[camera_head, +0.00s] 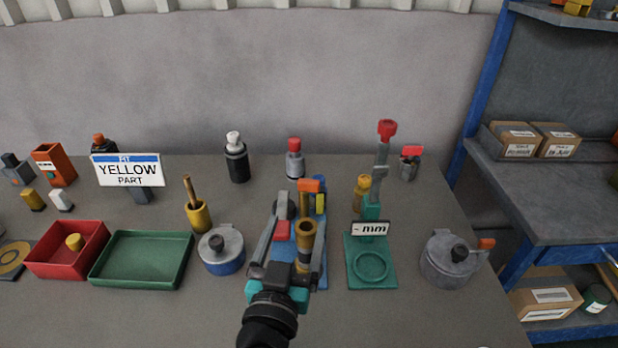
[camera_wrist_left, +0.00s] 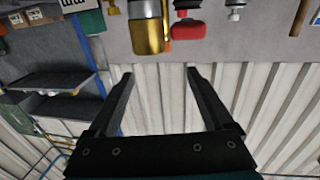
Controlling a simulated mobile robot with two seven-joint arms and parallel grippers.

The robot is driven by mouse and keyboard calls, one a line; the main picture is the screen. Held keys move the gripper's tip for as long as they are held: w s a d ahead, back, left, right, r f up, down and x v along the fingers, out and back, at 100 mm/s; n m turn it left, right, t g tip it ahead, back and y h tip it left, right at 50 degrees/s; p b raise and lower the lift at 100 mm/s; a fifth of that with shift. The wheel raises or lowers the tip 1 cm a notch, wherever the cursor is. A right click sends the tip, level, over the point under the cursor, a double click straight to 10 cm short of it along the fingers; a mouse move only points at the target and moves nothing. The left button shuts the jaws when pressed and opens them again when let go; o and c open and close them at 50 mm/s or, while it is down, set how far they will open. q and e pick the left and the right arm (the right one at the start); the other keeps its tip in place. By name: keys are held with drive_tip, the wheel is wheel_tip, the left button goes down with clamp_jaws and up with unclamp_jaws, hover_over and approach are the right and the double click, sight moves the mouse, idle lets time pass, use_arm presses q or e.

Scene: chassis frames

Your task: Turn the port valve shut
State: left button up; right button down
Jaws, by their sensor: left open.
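My left gripper (camera_head: 297,225) is open and reaches up from the bottom centre over a blue-based fixture (camera_head: 312,276). This fixture bears a red block (camera_head: 282,231), a brass cylinder (camera_head: 306,233) and an orange-topped part (camera_head: 311,186). In the head view the brass cylinder shows between my fingers. In the left wrist view, the gap between my fingertips (camera_wrist_left: 158,72) is empty, and a gold cylinder (camera_wrist_left: 147,33) lies beyond them. No part is labelled as the port valve, so I cannot tell which it is. My gripper partly hides the fixture. My right gripper is not in view.
A blue-and-grey round pot (camera_head: 222,260) stands left of the fixture. A teal gauge stand (camera_head: 372,277) and a grey round pot (camera_head: 447,271) stand right. Red (camera_head: 57,266) and green (camera_head: 140,265) trays lie left. The front table is mostly clear.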

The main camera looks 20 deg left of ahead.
sight(308, 184)
use_arm(q)
drive_tip(key=w, duration=0.4)
drive_tip(key=w+a+p, duration=0.1)
drive_tip(key=w, duration=0.3)
drive_tip(key=w+p, duration=0.1)
drive_tip(key=w, duration=0.4)
drive_tip(key=shift+a, duration=0.25)
clamp_jaws()
